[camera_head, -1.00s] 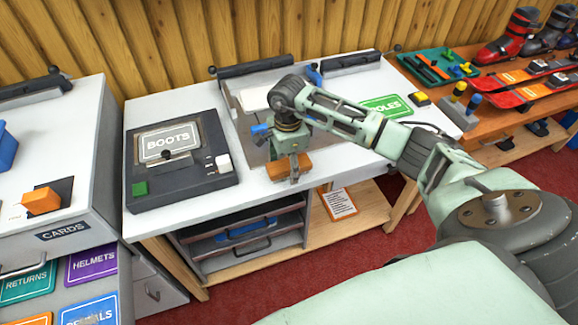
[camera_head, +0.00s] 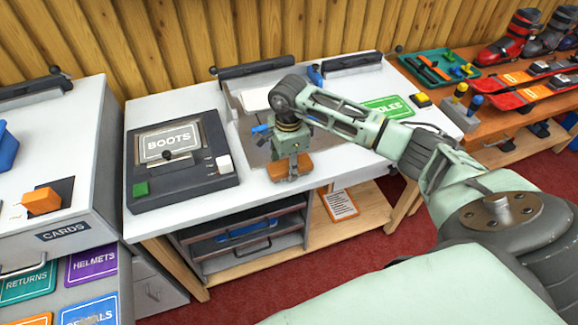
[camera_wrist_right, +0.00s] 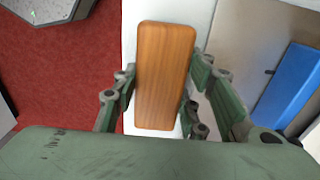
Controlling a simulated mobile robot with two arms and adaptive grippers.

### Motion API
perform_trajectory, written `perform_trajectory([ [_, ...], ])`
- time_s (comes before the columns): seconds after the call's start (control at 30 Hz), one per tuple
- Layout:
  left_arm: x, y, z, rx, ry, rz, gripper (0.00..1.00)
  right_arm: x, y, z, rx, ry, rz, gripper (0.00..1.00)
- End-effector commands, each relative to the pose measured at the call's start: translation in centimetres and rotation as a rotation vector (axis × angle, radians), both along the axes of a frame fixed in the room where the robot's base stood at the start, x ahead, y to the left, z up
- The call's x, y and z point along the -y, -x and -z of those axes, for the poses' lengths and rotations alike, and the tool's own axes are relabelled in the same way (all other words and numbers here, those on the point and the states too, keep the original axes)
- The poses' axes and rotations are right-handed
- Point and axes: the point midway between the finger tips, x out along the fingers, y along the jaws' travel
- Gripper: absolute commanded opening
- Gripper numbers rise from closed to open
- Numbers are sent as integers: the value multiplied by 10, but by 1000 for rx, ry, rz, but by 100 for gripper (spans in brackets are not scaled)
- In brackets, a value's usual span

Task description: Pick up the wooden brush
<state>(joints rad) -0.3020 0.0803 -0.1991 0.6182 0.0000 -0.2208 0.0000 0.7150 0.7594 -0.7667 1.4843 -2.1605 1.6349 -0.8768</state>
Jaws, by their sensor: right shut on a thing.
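The wooden brush (camera_head: 279,170) is an orange-brown block near the front edge of the white bench, under my right gripper (camera_head: 291,174). In the right wrist view the brush (camera_wrist_right: 165,75) stretches away from the camera, between the two green fingers of the gripper (camera_wrist_right: 160,105). The fingers are shut on its sides. Its underside is hidden, so I cannot tell whether it still touches the bench top. My left gripper is out of view.
A grey device labelled BOOTS (camera_head: 180,160) stands on the bench left of the gripper. A green sign (camera_head: 388,108) and a yellow-topped button (camera_head: 422,100) lie to the right. In the wrist view a blue object (camera_wrist_right: 288,88) is close on the right.

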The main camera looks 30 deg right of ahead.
Motion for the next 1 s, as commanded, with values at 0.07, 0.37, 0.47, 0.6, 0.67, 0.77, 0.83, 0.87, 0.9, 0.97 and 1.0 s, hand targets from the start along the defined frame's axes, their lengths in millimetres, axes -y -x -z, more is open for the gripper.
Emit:
perform_trajectory([
  [0.07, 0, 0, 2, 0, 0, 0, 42, 0, -1, -5, 3, 0, -1, 6],
  [0.37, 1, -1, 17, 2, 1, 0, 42, 4, 14, -45, 2, 4, -1, 6],
  [0.47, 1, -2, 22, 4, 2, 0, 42, 8, 34, -57, 3, 4, -1, 6],
  [0.6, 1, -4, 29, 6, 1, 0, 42, 12, 62, -74, 4, 4, -1, 6],
  [0.67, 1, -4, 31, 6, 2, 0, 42, 14, 73, -81, 3, 6, -1, 6],
  [0.77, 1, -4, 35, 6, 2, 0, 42, 17, 90, -91, 2, 4, 0, 6],
  [0.83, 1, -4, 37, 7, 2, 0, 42, 18, 99, -97, 1, 3, -1, 6],
  [0.87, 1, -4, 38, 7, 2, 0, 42, 18, 102, -99, 2, 3, 0, 6],
  [0.9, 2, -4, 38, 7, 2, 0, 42, 19, 106, -102, 2, 1, 1, 6],
  [0.97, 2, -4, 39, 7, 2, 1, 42, 19, 110, -105, 2, 1, 1, 6],
  [1.0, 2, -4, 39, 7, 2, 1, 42, 20, 112, -106, 2, 1, 1, 6],
])
